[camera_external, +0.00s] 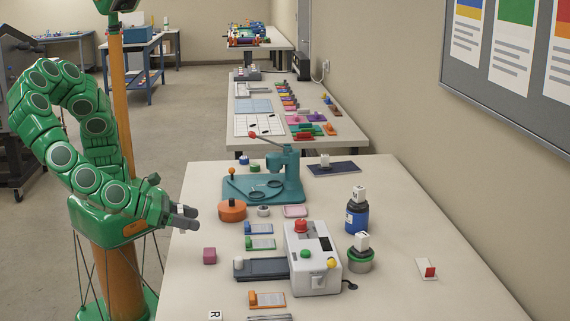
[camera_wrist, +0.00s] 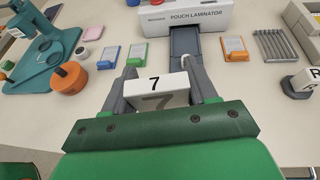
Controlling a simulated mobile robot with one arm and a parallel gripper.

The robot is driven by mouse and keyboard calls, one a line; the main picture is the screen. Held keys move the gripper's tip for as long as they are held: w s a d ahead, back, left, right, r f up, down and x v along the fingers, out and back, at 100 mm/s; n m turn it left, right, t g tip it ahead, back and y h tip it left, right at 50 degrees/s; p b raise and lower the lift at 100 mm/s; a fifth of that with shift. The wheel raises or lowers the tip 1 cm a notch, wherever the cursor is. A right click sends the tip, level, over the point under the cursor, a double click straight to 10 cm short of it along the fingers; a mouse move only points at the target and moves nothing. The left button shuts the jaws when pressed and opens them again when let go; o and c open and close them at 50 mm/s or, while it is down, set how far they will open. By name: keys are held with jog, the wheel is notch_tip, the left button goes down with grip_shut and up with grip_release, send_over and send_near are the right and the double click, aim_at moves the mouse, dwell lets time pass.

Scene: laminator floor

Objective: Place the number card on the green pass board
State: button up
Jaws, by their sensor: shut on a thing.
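The number card, a white block (camera_wrist: 158,88) marked with a black 7, sits between the fingers of my gripper (camera_wrist: 160,76) in the wrist view. My gripper is shut on it. In the external view my gripper (camera_external: 188,217) is at the table's left edge, above the tabletop, and the card cannot be made out there. The green board (camera_external: 260,243) lies flat left of the laminator, with a pale label sheet on it. It also shows in the wrist view (camera_wrist: 139,53), ahead of my gripper and slightly left.
A blue board (camera_external: 258,229) and an orange board (camera_external: 267,299) lie on either side of the green one. The white laminator (camera_external: 312,258) with its grey feed tray (camera_external: 262,269) stands right.

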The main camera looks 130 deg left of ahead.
jog(key=w+a+f+n+g+y, duration=0.15)
jog(key=w+a, duration=0.35)
jog(key=a, duration=0.6)
jog(key=n+g, duration=0.2)
send_over(266, 242)
notch_tip(266, 242, down, 2)
jog(key=f, duration=0.1)
jog(key=shift+m, duration=0.25)
jog(key=shift+f, duration=3.65)
jog(key=shift+f, duration=0.1)
jog(key=o, duration=0.8)
